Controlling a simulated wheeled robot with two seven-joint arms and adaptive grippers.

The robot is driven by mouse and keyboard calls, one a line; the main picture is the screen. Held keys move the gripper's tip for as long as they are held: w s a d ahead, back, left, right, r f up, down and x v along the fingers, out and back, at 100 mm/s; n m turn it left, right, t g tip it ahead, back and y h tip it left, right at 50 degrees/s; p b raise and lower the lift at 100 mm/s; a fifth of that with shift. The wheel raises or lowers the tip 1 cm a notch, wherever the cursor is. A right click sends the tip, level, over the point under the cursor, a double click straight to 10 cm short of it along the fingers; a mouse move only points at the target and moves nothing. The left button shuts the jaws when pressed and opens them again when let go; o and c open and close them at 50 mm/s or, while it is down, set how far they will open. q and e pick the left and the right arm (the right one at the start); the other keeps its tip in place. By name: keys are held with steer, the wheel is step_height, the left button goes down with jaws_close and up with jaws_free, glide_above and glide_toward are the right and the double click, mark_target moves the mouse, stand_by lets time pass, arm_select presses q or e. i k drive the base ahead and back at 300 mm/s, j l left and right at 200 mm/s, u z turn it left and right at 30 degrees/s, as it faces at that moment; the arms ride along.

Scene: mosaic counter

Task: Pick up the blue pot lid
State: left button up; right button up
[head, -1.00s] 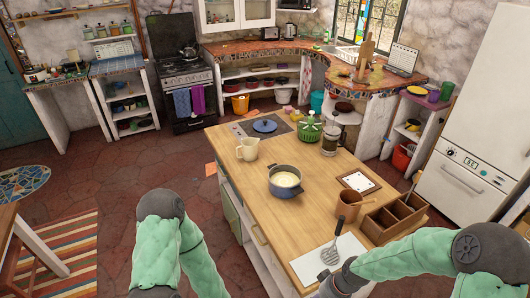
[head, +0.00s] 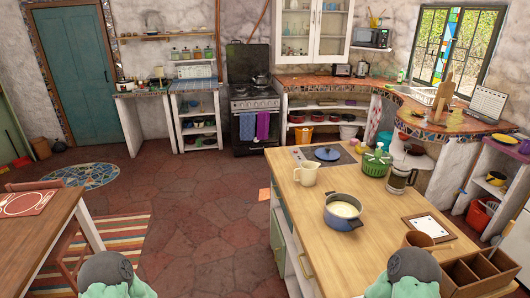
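The blue pot lid (head: 327,153) lies flat on the dark hob panel at the far left end of the wooden island (head: 310,190). It is round with a small knob on top. A blue pot (head: 343,212) with pale contents stands uncovered on the island, nearer to me. Only rounded green and grey parts of my two arms show at the bottom edge. Both grippers are out of view, and neither arm is near the lid.
A cream jug (head: 306,174), a green salad spinner (head: 376,162) and a French press (head: 401,178) stand near the lid. A wooden organiser (head: 483,270) and a framed card (head: 428,227) are at the right. Open floor (head: 200,215) lies left of the island.

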mark_target(325, 153)
steer(key=i+j+u, duration=0.45)
steer(key=i+u, duration=0.4)
steer(key=i, duration=0.15)
steer(key=i+z, duration=0.2)
steer(key=i, duration=0.8)
steer(key=i+z, duration=0.2)
steer(key=i, duration=0.85)
steer(key=i+z, duration=0.1)
steer(key=i, duration=0.9)
steer(key=i+j+z, duration=0.1)
steer(key=i, duration=0.9)
steer(key=i+l+z, duration=0.1)
steer(key=i+z, duration=0.55)
steer(key=z, duration=0.15)
steer(key=i+z, duration=0.35)
steer(key=i+j+z, duration=0.25)
steer(key=z, duration=0.15)
steer(key=i+l+z, duration=0.2)
steer(key=i+z, duration=1.1)
steer(key=i, duration=0.3)
steer(key=i+j+z, duration=0.2)
steer(key=i, duration=0.25)
steer(key=i+j+z, duration=0.15)
steer(key=i, duration=0.3)
steer(key=z, duration=2.25)
